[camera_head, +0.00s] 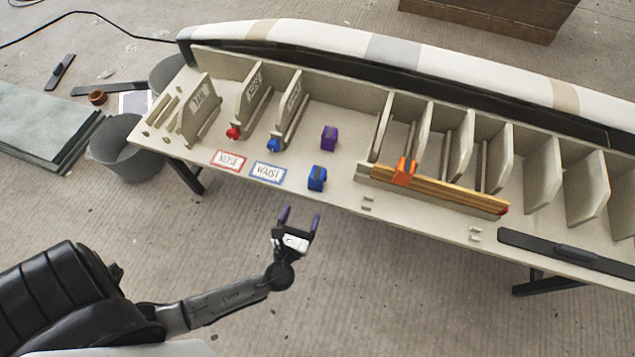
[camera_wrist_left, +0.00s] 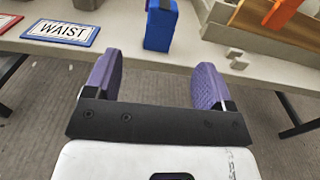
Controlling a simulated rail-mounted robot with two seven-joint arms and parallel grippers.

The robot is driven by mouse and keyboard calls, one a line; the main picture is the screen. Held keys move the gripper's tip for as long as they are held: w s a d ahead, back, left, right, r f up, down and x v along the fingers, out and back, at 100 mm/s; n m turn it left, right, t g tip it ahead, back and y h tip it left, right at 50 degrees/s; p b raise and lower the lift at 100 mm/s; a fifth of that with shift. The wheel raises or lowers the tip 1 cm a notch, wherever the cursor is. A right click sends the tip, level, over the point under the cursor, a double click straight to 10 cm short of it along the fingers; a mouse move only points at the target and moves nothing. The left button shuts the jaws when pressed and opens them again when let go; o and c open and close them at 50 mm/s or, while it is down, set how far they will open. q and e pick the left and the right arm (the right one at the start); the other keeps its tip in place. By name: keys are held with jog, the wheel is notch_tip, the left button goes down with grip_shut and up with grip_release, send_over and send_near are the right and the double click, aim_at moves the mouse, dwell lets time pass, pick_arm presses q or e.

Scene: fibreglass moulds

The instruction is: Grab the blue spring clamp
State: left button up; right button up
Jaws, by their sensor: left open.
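The blue spring clamp (camera_head: 317,178) looks like a small upright blue block near the front edge of the long pale table (camera_head: 340,190), right of the WAIST label (camera_head: 268,172). In the left wrist view the clamp (camera_wrist_left: 160,25) is at the top, beyond and roughly between my fingers. My left gripper (camera_head: 300,216) is open and empty, with purple finger pads, in front of the table edge and apart from the clamp. It also shows in the wrist view (camera_wrist_left: 158,75). My right gripper is not in view.
A purple clamp-like block (camera_head: 329,137) stands behind the blue one. An orange clamp (camera_head: 404,171) sits on a wooden strip (camera_head: 450,190) to the right. Red (camera_head: 233,132) and blue (camera_head: 273,145) pieces are by upright panels. The table around the blue clamp is clear.

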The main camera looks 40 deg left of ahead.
aim_at(315, 183)
pick_arm(q)
jog(key=b+x, duration=0.2)
jog(key=x, duration=0.6)
jog(key=shift+w+f, duration=0.15)
jog(key=shift+w, duration=0.1)
jog(key=shift+w+a+f+b, duration=0.1)
jog(key=shift+w+b, duration=0.3)
jog(key=b+x, duration=0.1)
jog(key=x, duration=0.2)
jog(key=shift+w, duration=0.2)
jog(key=shift+w+a+r+b, duration=0.25)
jog(key=shift+w+b, duration=0.15)
jog(key=shift+w, duration=0.15)
jog(key=shift+s, duration=0.1)
jog(key=c, duration=1)
